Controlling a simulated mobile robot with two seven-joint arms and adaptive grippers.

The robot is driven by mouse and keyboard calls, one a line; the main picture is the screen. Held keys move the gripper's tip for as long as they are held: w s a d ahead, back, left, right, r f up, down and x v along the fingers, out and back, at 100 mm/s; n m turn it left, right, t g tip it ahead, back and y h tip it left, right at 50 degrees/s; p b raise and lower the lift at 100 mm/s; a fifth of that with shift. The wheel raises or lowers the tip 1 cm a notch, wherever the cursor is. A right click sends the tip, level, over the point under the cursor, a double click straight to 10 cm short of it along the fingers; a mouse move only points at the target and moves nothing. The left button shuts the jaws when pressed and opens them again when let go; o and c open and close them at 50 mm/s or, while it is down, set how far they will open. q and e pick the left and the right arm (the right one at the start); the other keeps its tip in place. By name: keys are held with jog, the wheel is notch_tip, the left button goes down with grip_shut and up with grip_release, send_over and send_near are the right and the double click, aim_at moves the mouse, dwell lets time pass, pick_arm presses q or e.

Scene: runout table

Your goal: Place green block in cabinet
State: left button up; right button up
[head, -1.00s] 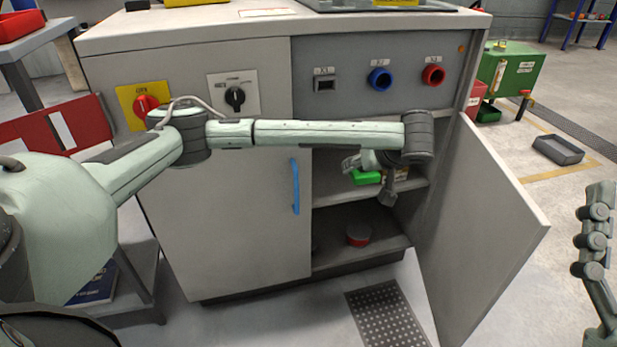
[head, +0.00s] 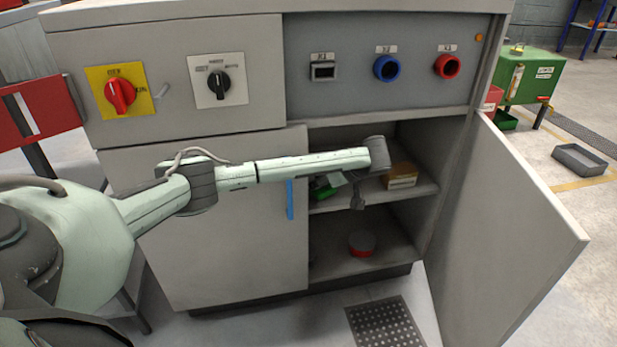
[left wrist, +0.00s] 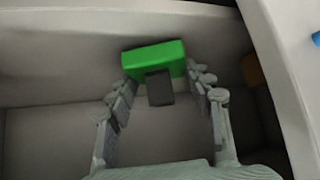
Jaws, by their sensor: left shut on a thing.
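The green block (head: 320,189) is inside the open cabinet (head: 375,84), at the upper shelf (head: 414,190). In the left wrist view the green block (left wrist: 150,55) lies between the fingertips. My left gripper (left wrist: 162,72) is shut on it, with one finger at each side. In the head view my left gripper (head: 331,184) is inside the opening, partly hidden by my arm. Whether the block touches the shelf cannot be told. A dark grey piece (left wrist: 159,88) shows in front of the block. My right gripper is out of view.
The cabinet's right door (head: 505,235) stands wide open. The left door (head: 225,235) is closed and has a blue handle (head: 290,200). A yellow-brown box (head: 401,175) sits on the upper shelf, right of my gripper. A red tin (head: 361,243) stands on the cabinet floor.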

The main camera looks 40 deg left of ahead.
pick_arm(q)
jog(key=a, duration=0.2)
jog(key=w+a+b, duration=0.1)
jog(key=a, duration=0.1)
jog(key=w+a, duration=0.1)
jog(key=shift+a+f, duration=0.1)
jog(key=shift+a, duration=0.3)
jog(key=shift+d+f+b, duration=0.1)
jog(key=shift+f+b, duration=0.25)
jog(key=shift+b, duration=0.2)
jog(key=shift+r, duration=0.2)
jog(key=shift+f, duration=0.15)
jog(key=o, duration=1.4)
jog(key=shift+c, duration=0.2)
jog(key=p+v, duration=0.2)
jog(key=v, duration=0.5)
jog(key=shift+p, duration=0.35)
jog(key=shift+s+d+r, duration=0.1)
jog(key=shift+d+r, duration=0.1)
jog(key=shift+r, duration=0.15)
